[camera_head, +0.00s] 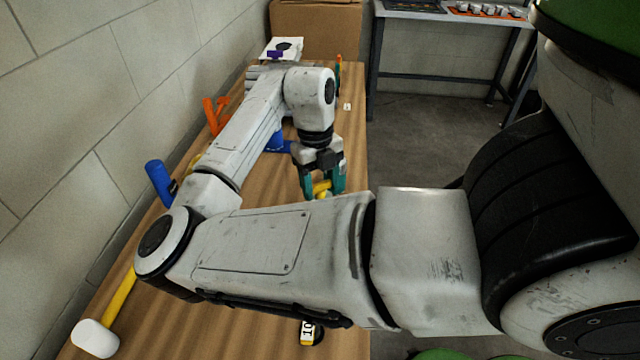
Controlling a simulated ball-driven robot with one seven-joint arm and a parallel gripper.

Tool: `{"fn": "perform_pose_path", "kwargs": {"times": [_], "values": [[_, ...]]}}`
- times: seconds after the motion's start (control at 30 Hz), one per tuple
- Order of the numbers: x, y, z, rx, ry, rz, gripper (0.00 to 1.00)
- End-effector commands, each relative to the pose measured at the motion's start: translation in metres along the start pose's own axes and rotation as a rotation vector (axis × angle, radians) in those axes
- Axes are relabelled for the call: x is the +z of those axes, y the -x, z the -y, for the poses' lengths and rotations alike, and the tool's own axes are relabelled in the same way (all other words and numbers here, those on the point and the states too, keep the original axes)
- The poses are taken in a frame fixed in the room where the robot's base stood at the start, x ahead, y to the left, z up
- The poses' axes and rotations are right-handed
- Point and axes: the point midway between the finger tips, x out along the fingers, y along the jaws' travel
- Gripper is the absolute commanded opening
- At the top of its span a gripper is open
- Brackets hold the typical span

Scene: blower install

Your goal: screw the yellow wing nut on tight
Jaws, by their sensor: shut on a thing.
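The yellow wing nut (321,187) shows between the teal fingertips of my gripper (323,189), over the wooden table near its right edge. My gripper points down and is shut on the wing nut. A blue part (276,143) shows behind my arm to the left of the gripper; most of it is hidden. Whatever the nut sits on or threads onto is too small and covered to make out.
On the wooden table (100,312), an orange tool (213,115), a blue cylinder (159,182) and a white-headed mallet (96,338) lie along the left wall. A yellow tape measure (307,332) is at the front. A cardboard box (318,28) and a metal bench (455,17) stand behind.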

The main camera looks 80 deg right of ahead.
Motion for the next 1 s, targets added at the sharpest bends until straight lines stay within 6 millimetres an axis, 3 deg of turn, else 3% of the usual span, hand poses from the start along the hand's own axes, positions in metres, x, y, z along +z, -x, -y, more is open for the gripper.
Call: {"fn": "perform_pose_path", "kwargs": {"times": [0.13, 0.37, 0.4, 0.7, 1.0], "values": [[0.001, 0.0024, -0.0003, 0.004, -0.045, 0.006, 0.17], [0.0012, 0.0018, -0.0003, 0.04, -0.27, 0.006, 0.17], [0.001, 0.0032, -0.0004, 0.042, -0.287, 0.006, 0.57], [0.0003, 0.0019, -0.0001, 0.041, -0.279, 0.002, 0.86], [0.0004, 0.0034, 0.0001, 0.041, -0.278, 0.002, 0.86]]}}
